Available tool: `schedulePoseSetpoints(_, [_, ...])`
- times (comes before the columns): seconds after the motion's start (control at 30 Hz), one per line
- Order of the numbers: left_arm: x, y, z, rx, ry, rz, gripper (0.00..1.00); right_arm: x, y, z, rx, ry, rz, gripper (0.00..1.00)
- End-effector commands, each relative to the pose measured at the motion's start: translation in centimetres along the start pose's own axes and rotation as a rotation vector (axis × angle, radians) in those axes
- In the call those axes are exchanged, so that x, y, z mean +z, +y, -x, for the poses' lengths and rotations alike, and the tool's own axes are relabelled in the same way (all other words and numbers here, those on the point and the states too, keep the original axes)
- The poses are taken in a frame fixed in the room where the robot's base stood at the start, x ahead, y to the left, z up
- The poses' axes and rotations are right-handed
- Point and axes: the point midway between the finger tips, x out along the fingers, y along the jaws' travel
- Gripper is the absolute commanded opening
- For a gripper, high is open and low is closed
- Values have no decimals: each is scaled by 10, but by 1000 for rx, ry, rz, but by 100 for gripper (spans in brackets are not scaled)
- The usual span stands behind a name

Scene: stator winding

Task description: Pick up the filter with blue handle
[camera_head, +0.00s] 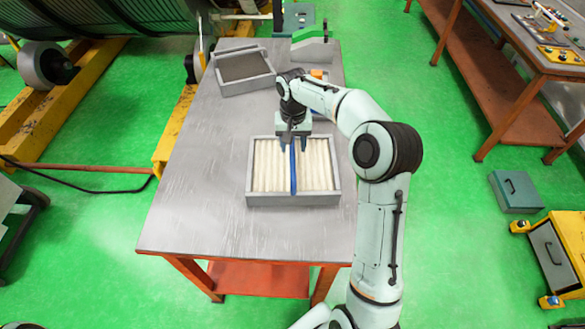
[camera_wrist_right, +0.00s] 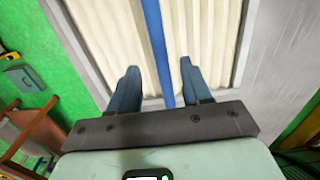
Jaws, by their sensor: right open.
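The filter (camera_head: 318,165) lies flat on the table, a grey frame around cream pleats, with a blue handle (camera_head: 293,170) running across its middle. My right gripper (camera_head: 292,146) is above the far part of the filter. In the wrist view the right gripper (camera_wrist_right: 159,75) is open, with its two fingers on either side of the blue handle (camera_wrist_right: 156,45) and a visible gap to it on both sides. I cannot tell how far the fingertips are above the pleats. My left gripper is not in view.
The grey metal table (camera_head: 200,190) has free room left of and in front of the filter. A second framed filter with a dark surface (camera_head: 243,66) lies at the back left. A green and grey object (camera_head: 312,45) stands at the far edge. An orange item (camera_head: 318,74) is partly hidden behind my arm.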

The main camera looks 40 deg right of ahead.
Motion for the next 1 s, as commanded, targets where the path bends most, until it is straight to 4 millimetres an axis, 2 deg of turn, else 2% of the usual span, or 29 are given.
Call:
schedulePoseSetpoints(0.27, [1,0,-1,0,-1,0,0,0,-1,-23,0,-1,2,48])
schedulePoseSetpoints(0.5, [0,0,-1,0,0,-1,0,-1,-2,-58,-1,-1,1,48])
schedulePoseSetpoints(0.8, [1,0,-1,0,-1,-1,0,-2,-2,-64,-2,3,0,48])
schedulePoseSetpoints(0.83, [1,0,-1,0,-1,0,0,-2,-2,-64,-2,3,0,45])
schedulePoseSetpoints(0.97, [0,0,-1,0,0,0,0,-2,-2,-64,-2,2,0,3])
schedulePoseSetpoints(1.0, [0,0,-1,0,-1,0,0,-2,-2,-64,-2,2,0,0])
